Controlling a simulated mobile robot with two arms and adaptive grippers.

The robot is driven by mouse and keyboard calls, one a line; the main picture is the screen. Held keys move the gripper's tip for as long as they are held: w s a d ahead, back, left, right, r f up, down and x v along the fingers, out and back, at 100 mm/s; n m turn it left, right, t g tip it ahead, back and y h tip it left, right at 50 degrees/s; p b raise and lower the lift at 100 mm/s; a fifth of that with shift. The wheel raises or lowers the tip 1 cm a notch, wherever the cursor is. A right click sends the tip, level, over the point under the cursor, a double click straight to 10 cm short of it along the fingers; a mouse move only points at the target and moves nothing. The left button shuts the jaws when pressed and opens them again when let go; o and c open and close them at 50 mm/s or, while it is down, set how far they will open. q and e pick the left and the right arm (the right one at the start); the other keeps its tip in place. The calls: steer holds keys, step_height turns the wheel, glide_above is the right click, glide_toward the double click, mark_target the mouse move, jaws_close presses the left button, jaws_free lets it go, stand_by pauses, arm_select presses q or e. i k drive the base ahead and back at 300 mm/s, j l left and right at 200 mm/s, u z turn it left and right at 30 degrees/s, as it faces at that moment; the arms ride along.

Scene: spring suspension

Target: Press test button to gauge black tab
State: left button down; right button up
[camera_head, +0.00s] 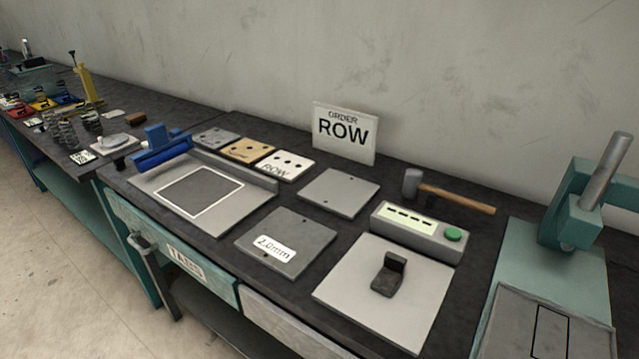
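The black tab (391,274) is a small L-shaped piece with one end standing up. It rests on a light grey square plate (354,302) near the front of the bench. Just behind that plate is a grey gauge box (402,225). Its pale display (409,217) shows several short dark dashes. The round green test button (453,234) sits at the right end of the box top. Neither of my grippers shows in the head view.
A hammer (455,197) lies behind the gauge box. A green press (585,205) stands at the right. A plate labelled 2.0mm (295,237) and a bare grey plate (338,192) lie left of the box. An ORDER ROW sign (345,133) stands at the back.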

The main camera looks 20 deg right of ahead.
mark_target(453, 234)
steer(key=z, duration=1.5)
